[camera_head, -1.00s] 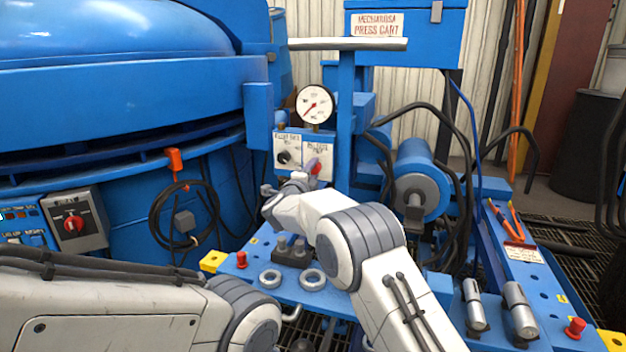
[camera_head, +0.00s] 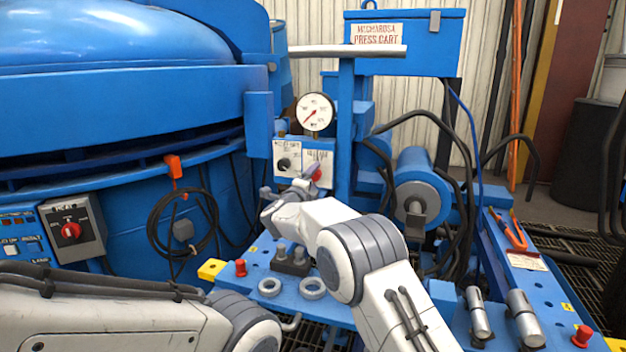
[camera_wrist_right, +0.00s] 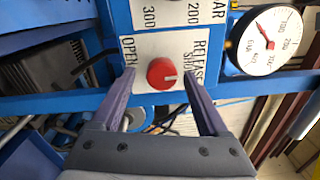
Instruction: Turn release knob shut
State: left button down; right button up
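The red release knob (camera_wrist_right: 161,74) sits on a white label plate (camera_wrist_right: 147,45) marked OPEN and RELEASE SHUT in the right wrist view. Its pale pointer mark faces the RELEASE SHUT side. My right gripper (camera_wrist_right: 160,82) is open, with one finger on each side of the knob and gaps between. I cannot tell how deep the fingers reach. In the head view the red knob (camera_head: 316,174) shows partly behind my right gripper (camera_head: 288,184). My left arm enters at the lower left, but its gripper is out of view.
A round pressure gauge (camera_head: 315,112) stands above the panel and a black knob (camera_head: 284,163) sits left of the red one. The blue cart deck (camera_head: 262,262) holds metal rings and cylinders. Black hoses (camera_head: 440,115) hang at the right. A blue furnace (camera_head: 130,105) fills the left.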

jog(key=shift+s, duration=0.1)
jog(key=shift+s+a, duration=0.2)
jog(key=shift+s, duration=0.1)
jog(key=p+v, duration=0.1)
jog(key=v, duration=0.8)
jog(key=shift+s, duration=0.3)
jog(key=shift+f, duration=0.1)
